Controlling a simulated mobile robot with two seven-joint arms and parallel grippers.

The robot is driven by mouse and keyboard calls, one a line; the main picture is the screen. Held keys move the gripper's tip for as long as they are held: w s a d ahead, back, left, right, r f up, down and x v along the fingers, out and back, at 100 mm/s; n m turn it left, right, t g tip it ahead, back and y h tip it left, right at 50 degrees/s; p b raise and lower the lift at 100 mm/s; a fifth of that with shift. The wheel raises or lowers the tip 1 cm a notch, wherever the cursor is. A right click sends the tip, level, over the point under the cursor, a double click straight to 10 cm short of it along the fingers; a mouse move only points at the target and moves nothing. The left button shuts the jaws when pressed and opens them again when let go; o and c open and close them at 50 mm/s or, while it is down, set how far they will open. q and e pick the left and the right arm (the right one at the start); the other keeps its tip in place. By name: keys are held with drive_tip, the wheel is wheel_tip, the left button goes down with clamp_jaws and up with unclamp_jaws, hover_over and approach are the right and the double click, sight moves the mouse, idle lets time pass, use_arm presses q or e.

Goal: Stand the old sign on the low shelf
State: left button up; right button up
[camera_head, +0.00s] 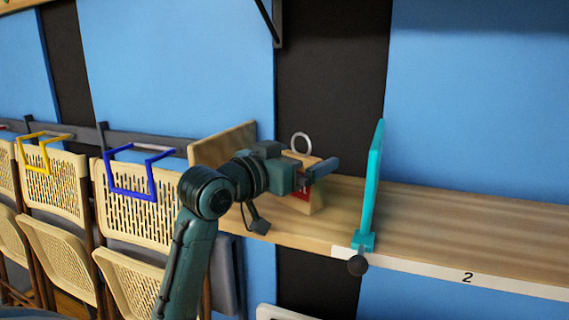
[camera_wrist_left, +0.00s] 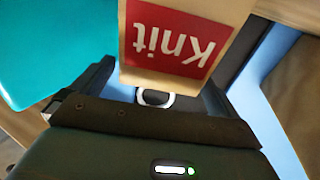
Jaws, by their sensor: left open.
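The sign (camera_head: 316,200) is a pale wooden block with a red label and a ring on top. It stands upright on the wooden shelf (camera_head: 440,228), close to the front edge, partly hidden behind my left gripper (camera_head: 314,175). In the left wrist view the sign (camera_wrist_left: 182,72) appears upside down, with "Knit" in white on red. Its ring end lies toward the open jaws of my left gripper (camera_wrist_left: 155,97), a finger on either side. I cannot tell whether the fingers touch it. My right gripper is not in view.
A cyan upright divider (camera_head: 372,185) is clamped to the shelf right of the sign; a wooden panel (camera_head: 222,143) stands at the shelf's left end. The shelf is bare right of the divider, by the label "2". Folding chairs (camera_head: 55,190) hang at left.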

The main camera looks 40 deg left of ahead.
use_arm(q)
drive_tip(key=s, duration=0.2)
drive_tip(key=s+b, duration=0.1)
drive_tip(key=s, duration=0.1)
drive_tip(key=s+a, duration=0.1)
drive_tip(key=s, duration=0.1)
drive_tip(key=shift+s+f+b, duration=0.2)
drive_tip(key=shift+s+b, duration=0.1)
drive_tip(key=s+b, duration=0.1)
drive_tip(key=b, duration=0.1)
drive_tip(key=s+b, duration=0.1)
drive_tip(key=shift+s+a+f, duration=0.2)
drive_tip(key=shift+s+a, duration=0.05)
drive_tip(key=shift+s, duration=0.05)
drive_tip(key=shift+s+r+b, duration=0.1)
drive_tip(key=shift+s+b, duration=0.05)
drive_tip(key=shift+b, duration=0.75)
drive_tip(key=s+b, duration=0.2)
drive_tip(key=b, duration=0.1)
drive_tip(key=shift+s+a+r, duration=0.2)
drive_tip(key=shift+r, duration=0.1)
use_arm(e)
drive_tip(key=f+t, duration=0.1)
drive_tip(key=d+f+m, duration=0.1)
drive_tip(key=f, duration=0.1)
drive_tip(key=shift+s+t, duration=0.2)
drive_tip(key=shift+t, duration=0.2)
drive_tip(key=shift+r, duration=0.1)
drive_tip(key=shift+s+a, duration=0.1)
